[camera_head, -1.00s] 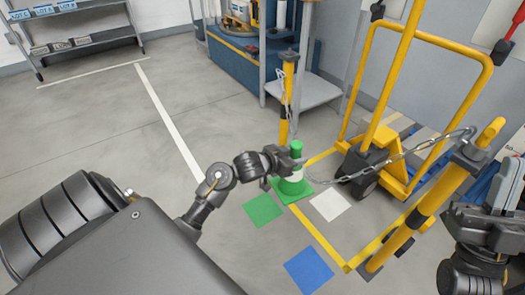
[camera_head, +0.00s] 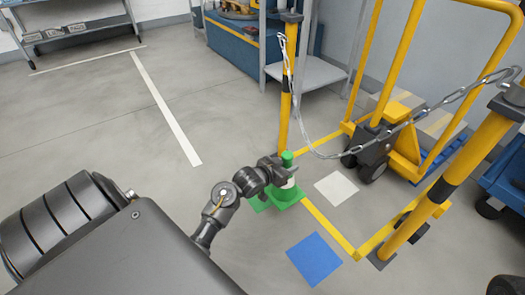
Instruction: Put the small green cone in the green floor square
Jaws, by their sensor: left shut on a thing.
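The small green cone (camera_head: 286,198) stands upright in my left gripper (camera_head: 284,170), which is shut on its upper part. The cone has a pale band, partly hidden by the gripper. The green floor square (camera_head: 258,204) shows only at its left part, with the cone and the gripper in front of the rest. The cone's base overlaps the square's right side in the picture. I cannot tell whether the base touches the floor. My right gripper is not in view.
A white square (camera_head: 336,188) and a blue square (camera_head: 314,260) lie nearby. Yellow posts (camera_head: 285,110) carry a slack chain (camera_head: 406,124) beside a yellow cart (camera_head: 408,150). Yellow floor lines run close to the cone. Open grey floor (camera_head: 95,135) lies to the left.

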